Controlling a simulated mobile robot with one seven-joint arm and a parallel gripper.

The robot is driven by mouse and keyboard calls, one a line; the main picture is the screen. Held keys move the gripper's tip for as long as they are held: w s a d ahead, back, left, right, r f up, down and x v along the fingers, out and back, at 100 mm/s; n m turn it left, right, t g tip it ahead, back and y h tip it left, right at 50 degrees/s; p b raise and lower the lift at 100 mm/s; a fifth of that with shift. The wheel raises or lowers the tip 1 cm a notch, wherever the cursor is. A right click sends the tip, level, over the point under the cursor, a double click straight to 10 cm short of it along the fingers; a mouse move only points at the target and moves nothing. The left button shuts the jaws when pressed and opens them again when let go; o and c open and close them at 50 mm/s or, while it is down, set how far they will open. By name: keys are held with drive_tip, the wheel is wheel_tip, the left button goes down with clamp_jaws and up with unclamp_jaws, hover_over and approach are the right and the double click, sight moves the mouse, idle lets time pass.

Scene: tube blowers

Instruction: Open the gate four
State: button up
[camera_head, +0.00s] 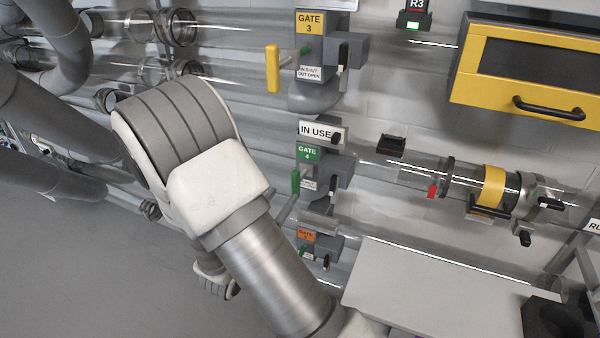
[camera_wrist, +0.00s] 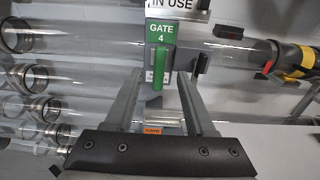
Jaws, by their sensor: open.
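Gate four has a green label "GATE 4" (camera_head: 308,153) on a grey housing, below a white "IN USE" sign (camera_head: 316,131). Its upright green handle (camera_head: 295,182) sticks out to the left of the housing in the head view. In the wrist view the green handle (camera_wrist: 157,72) stands just below the label, near the middle. My gripper (camera_wrist: 158,84) is open, with one finger on each side of the handle in that view. I cannot tell whether either finger touches it. In the head view my forearm and wrist hide most of the gripper.
Gate three, with a yellow handle (camera_head: 272,68), is above. An orange-labelled gate (camera_head: 306,236) is below. Clear tubes run to both sides. A yellow-framed cabinet (camera_head: 527,70) hangs at upper right, and a light grey surface (camera_head: 430,290) lies at lower right.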

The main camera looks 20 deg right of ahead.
sight(301, 177)
drive_tip(key=b+x, duration=0.1)
drive_tip(key=x, duration=1.1)
clamp_jaws()
idle(1.1)
